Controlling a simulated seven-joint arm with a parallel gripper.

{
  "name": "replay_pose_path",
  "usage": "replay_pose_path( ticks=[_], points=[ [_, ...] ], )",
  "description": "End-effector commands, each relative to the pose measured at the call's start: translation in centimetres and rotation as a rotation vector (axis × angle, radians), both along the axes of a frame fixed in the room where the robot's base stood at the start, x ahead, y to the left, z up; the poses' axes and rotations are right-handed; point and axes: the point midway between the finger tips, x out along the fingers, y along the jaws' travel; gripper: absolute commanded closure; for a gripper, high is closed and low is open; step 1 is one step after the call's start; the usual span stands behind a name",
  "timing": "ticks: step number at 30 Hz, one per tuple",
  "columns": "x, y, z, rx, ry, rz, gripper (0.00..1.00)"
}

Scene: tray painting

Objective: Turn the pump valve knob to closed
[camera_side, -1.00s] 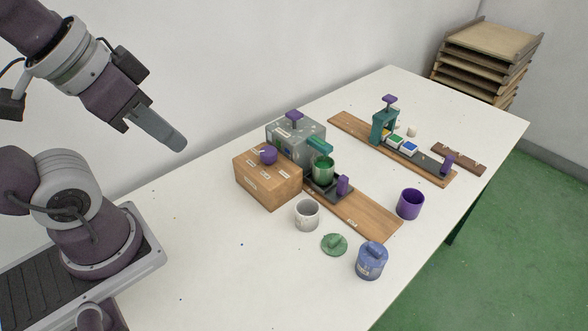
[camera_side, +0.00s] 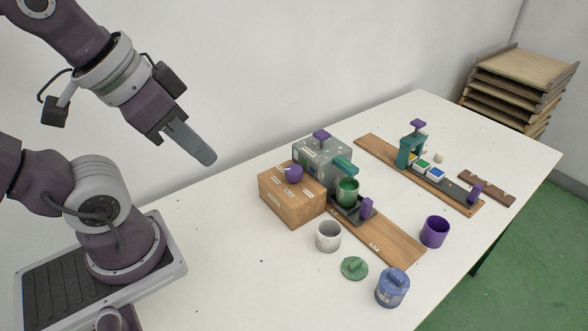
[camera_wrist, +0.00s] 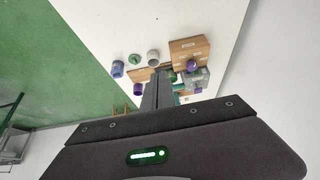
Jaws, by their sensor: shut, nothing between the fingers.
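A round purple knob (camera_side: 293,173) sits on top of a wooden box (camera_side: 283,205) with small pale labels. The knob also shows in the wrist view (camera_wrist: 192,66). I take it to be the pump valve knob; its labels are too small to read, so I cannot tell its setting. A grey pump-like block (camera_side: 312,150) with a purple top handle and a teal spout stands behind the box. My gripper (camera_side: 209,159) is shut and empty, high in the air to the left of the box and apart from everything. Its fingers (camera_wrist: 158,88) show in the wrist view.
A green cup (camera_side: 347,192) stands under the spout. A white cup (camera_side: 328,237), green lid (camera_side: 354,268), blue jar (camera_side: 392,288) and purple cup (camera_side: 434,232) stand in front and right. A teal press (camera_side: 409,150) stands behind on a board. The table's left part is clear.

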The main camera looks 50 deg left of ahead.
Motion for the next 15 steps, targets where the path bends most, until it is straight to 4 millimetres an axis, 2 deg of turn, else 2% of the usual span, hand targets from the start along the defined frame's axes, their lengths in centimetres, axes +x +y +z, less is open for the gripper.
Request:
replay_pose_path(
  ticks=[6,8,10,11,13,15],
  points=[
    [0.0,0.0,0.0,0.0,0.0,0.0,1.0],
    [0.1,0.0,0.0,0.003,0.001,-0.003,0.9],
    [1.0,0.3,0.2,0.037,0.022,-0.033,0.76],
    [1.8,0.5,0.3,0.065,0.041,-0.063,0.71],
    [4.7,1.4,0.5,0.155,0.109,-0.176,0.57],
    [8.7,2.6,-0.1,0.25,0.198,-0.342,0.43]
  ],
)
